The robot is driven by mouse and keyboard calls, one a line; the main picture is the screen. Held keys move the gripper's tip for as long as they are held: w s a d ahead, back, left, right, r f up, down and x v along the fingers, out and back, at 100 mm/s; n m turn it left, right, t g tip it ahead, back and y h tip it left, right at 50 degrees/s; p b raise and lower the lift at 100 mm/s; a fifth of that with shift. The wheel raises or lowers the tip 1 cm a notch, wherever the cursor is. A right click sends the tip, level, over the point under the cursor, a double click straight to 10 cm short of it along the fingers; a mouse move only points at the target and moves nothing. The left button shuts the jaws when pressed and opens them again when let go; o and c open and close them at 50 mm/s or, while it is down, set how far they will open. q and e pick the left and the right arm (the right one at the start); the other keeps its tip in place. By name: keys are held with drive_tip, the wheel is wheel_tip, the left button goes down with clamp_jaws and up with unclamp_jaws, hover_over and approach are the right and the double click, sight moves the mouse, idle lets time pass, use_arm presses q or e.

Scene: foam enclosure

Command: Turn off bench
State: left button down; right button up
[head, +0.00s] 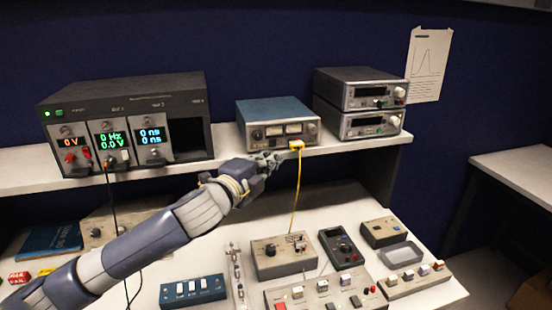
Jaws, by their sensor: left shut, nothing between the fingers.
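The bench has a shelf (30,182) with powered instruments. A dark modular rack (130,90) at the left has a green light at its upper left and lit displays reading 0 V, 0 Hz with 0.0 V, and 0 ns. A blue-topped meter unit (275,110) stands mid-shelf, with a yellow plug and cable (297,185) at its lower right. Two stacked silver units (365,88) stand at the right; the upper one has a small green light. My left gripper (279,157) is shut and empty, just below the meter's front, close to the yellow plug. Whether it touches anything is unclear.
The lower bench top holds a blue switch box (192,290), a grey knob box (283,257), a dark handheld meter (342,247), a long button panel (325,293) and a small tray (401,255). A black cable hangs from the rack. My left arm hides part of the bench.

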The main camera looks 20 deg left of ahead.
use_arm(q)
drive_tip(key=s+b, duration=0.1)
drive_tip(key=s, duration=0.5)
drive_tip(key=shift+s+a+r+b, duration=0.35)
drive_tip(key=shift+a, duration=0.1)
use_arm(e)
drive_tip(key=shift+w+a+f, duration=0.2)
drive_tip(key=shift+a+f, duration=0.15)
drive_tip(key=shift+f, duration=0.2)
drive_tip(key=shift+w+a+f, duration=0.15)
drive_tip(key=shift+a+f, duration=0.15)
drive_tip(key=shift+f, duration=0.2)
drive_tip(key=shift+d, duration=0.1)
drive_tip(key=shift+w, duration=0.15)
